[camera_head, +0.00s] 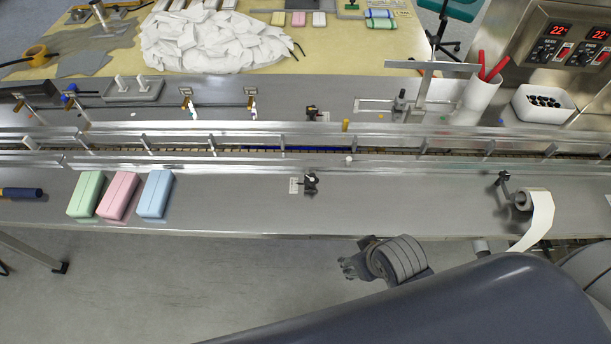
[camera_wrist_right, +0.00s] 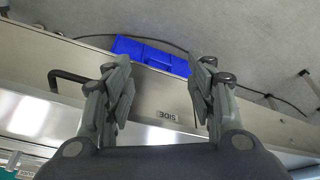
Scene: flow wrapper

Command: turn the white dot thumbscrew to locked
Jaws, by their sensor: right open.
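A small dark thumbscrew (camera_head: 311,182) stands on the near metal deck beside a pale scale plate (camera_head: 295,185). A small white knob (camera_head: 349,160) sits on the near guide rail. A similar dark thumbscrew (camera_head: 312,113) stands beyond the conveyor. At this size I cannot tell which one carries the white dot, or how any of them is turned. My right gripper (camera_head: 352,264) is off the deck's near edge, apart from the thumbscrews. In the right wrist view, its fingers (camera_wrist_right: 163,92) are apart with nothing between them. My left gripper is not in view.
Green (camera_head: 89,195), pink (camera_head: 119,196) and blue (camera_head: 156,194) blocks lie on the near deck at left. A paper roll (camera_head: 535,208) stands at right. The deck around the near thumbscrew is clear. A blue bin (camera_wrist_right: 150,56) shows in the wrist view.

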